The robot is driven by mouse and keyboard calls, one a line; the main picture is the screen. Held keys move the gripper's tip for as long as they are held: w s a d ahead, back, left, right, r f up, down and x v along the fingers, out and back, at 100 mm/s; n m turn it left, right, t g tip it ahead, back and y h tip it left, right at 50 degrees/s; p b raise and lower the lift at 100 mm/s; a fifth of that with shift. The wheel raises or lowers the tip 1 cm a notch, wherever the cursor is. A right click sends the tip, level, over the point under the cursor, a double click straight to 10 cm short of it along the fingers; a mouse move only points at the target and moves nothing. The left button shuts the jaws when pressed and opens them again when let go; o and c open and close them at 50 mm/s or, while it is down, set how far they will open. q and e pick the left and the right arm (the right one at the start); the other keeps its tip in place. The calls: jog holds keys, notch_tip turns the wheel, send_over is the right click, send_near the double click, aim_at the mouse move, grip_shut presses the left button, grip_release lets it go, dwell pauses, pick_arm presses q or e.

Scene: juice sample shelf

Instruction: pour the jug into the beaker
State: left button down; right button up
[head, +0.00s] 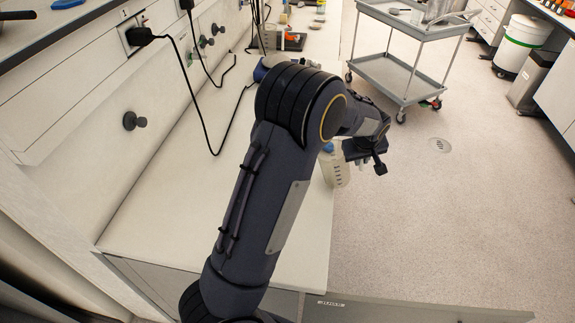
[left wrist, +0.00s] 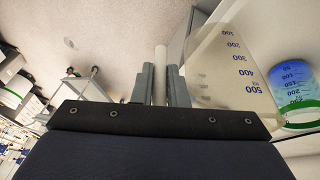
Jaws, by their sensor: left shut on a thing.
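The jug (head: 337,172) is a clear, pale container with dark graduation marks, at the right edge of the white bench in the head view. In the left wrist view the jug (left wrist: 222,70) shows large, with marks from 100 to 500. My left gripper (head: 368,157) is shut on the jug's pale handle (left wrist: 160,72), which stands between its two grey fingers. The beaker (left wrist: 293,85), with blue tint, dark marks and a green band, is beside the jug in the wrist view. In the head view my arm hides much around them. My right gripper is not in view.
The white bench (head: 160,215) is mostly clear in front. Black cables (head: 205,130) hang from the wall panel onto it. Several small items stand at its far end. A grey cart (head: 395,75) stands on the open floor at right.

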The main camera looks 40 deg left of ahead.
pick_arm(q)
jog(key=shift+w+d+r+m+g+y, duration=0.1)
jog(key=shift+w+d+g+y, duration=0.2)
jog(key=shift+w+d, duration=0.4)
jog(key=shift+w+d+f+m+g+y, duration=0.1)
jog(key=shift+w+d+g+y, duration=0.25)
jog(key=shift+d, duration=0.55)
jog(key=shift+w+d+r+m+g+y, duration=0.1)
jog(key=shift+w+d+g+y, duration=0.05)
jog(key=shift+w+d+y, duration=0.55)
jog(key=shift+s+h, duration=0.1)
jog(key=shift+h, duration=0.15)
